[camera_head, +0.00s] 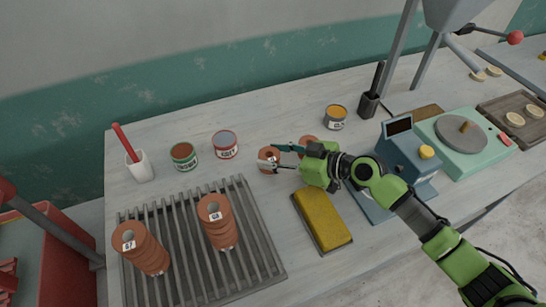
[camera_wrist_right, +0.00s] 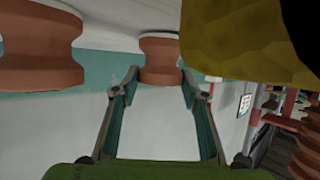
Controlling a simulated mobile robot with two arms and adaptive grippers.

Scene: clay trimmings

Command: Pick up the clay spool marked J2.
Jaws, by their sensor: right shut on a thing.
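A short orange-brown clay spool (camera_head: 268,159) is at the middle of the bench, with a pale tag I cannot read. My right gripper (camera_head: 279,159) is shut on this spool. In the right wrist view the spool (camera_wrist_right: 160,62) sits between the tips of the right gripper (camera_wrist_right: 160,84). I cannot tell whether the spool touches the bench. A second spool (camera_head: 307,140) stands just behind my gripper, partly hidden. A spool also shows large in the right wrist view (camera_wrist_right: 40,52), at the upper left. My left gripper is not in view.
A slatted rack (camera_head: 185,275) bears two stacked clay pieces, (camera_head: 150,256) and (camera_head: 222,232), with tags. A yellow block (camera_head: 322,218) lies close to my right gripper. Cans (camera_head: 224,145), a white cup (camera_head: 140,171), a blue device (camera_head: 408,160) and a green scale (camera_head: 460,140) stand around.

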